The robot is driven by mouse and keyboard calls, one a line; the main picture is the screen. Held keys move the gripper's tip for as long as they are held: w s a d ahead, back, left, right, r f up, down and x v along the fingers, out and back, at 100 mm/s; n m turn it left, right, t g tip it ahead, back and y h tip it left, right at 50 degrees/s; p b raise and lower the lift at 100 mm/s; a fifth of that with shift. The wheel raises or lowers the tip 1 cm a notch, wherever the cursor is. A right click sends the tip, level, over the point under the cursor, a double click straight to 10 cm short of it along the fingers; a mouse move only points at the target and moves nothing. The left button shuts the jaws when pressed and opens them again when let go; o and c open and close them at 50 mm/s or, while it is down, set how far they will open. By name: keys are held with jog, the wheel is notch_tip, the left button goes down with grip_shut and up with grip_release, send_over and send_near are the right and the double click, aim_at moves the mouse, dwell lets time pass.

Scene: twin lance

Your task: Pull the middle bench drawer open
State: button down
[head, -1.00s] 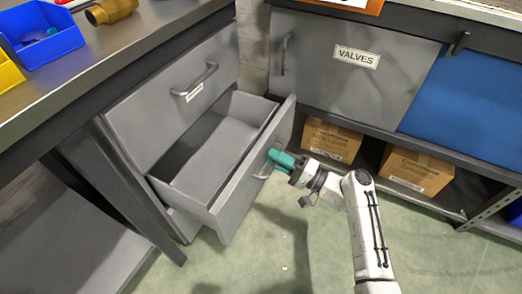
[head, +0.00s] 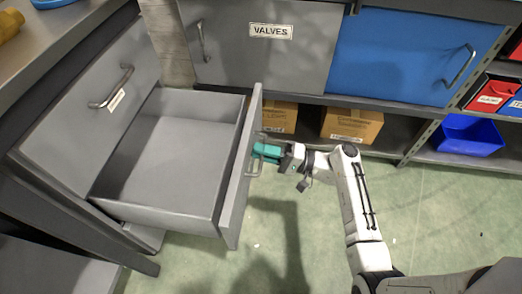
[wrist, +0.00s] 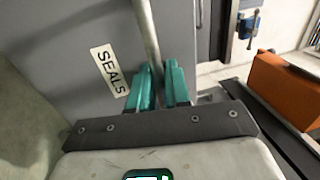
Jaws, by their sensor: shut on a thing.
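The middle bench drawer (head: 175,165) stands well out from the bench in the head view, and its inside looks empty. Its front faces right, and the bar handle is on that face. My gripper (head: 256,155), with teal fingers, is at this handle, to the right of the drawer front. In the wrist view the handle (wrist: 147,35) runs down between the teal fingers of my gripper (wrist: 160,82), which are shut on it. A SEALS label (wrist: 110,71) is on the grey drawer front left of the handle. The drawer above (head: 95,95) is closed.
A grey VALVES door (head: 262,55) and a blue panel (head: 400,60) stand behind. Cardboard boxes (head: 352,125) and a blue bin (head: 458,135) sit on the low shelf. The green floor (head: 420,215) right of the drawer is clear beyond my arm.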

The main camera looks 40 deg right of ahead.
jog(key=c, duration=1.3)
grip_release()
jog(key=p+v, duration=0.1)
jog(key=v, duration=1)
jog(key=shift+w+f, duration=0.1)
jog(key=shift+a, duration=0.1)
